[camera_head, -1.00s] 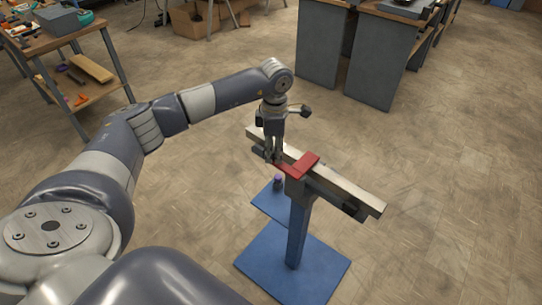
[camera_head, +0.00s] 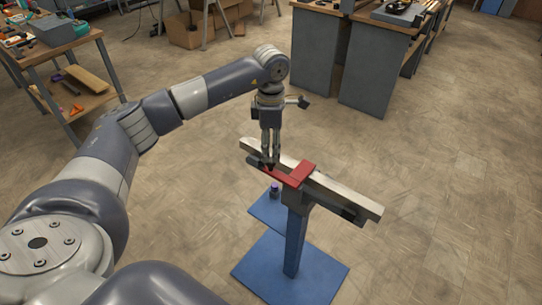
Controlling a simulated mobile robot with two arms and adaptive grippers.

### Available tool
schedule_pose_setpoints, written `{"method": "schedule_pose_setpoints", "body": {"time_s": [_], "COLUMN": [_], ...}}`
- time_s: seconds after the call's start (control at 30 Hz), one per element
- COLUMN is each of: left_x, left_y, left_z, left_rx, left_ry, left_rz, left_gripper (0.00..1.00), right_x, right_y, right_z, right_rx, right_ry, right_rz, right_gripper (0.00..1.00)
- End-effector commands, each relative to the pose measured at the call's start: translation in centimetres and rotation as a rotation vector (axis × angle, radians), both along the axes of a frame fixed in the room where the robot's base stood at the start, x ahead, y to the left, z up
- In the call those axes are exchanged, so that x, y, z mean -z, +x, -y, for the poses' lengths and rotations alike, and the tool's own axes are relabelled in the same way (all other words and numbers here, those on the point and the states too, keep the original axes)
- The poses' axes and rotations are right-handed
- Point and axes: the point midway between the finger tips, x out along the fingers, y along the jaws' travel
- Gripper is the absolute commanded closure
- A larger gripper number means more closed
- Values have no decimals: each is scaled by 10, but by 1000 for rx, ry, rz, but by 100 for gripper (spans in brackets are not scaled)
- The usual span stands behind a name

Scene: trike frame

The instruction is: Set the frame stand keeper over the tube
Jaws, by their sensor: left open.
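The red keeper (camera_head: 302,172) lies across the top of the pale, long tube (camera_head: 340,194) at the head of the blue frame stand (camera_head: 296,240). A thin red arm of the keeper runs left along the tube's near side towards my left gripper. My left gripper (camera_head: 270,163) points down with its fingers apart, at the left end of that red arm. Whether a finger touches the arm is too small to tell. My right gripper is not in view.
The stand's blue base plates (camera_head: 290,277) rest on the floor, with a small dark, purple-topped part (camera_head: 274,191) at the rear plate. A tool bench (camera_head: 52,45) stands at upper left and grey workbenches (camera_head: 373,75) at the back. The floor at right is clear.

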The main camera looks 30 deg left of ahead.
Motion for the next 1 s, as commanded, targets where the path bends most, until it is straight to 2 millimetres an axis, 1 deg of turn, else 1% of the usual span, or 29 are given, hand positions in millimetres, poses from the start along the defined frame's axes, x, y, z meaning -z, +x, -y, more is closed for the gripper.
{"method": "schedule_pose_setpoints", "body": {"time_s": [0.03, 0.2, 0.3, 0.4, 0.53, 1.0], "left_x": [-13, -45, -57, -65, -68, -67], "left_y": [1, 1, 1, 0, 0, 0], "left_z": [0, 0, 1, 1, 1, 2], "left_rx": [0, 1, 2, 2, 2, 3], "left_ry": [0, 0, 0, 0, 0, -3], "left_rz": [5, 4, 1, 1, 0, 1], "left_gripper": [55, 55, 55, 55, 55, 55], "right_x": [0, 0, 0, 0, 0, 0], "right_y": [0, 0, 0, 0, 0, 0], "right_z": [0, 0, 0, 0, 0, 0], "right_rx": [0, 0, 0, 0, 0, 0], "right_ry": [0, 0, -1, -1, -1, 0], "right_rz": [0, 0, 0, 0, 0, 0], "right_gripper": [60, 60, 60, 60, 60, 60]}}
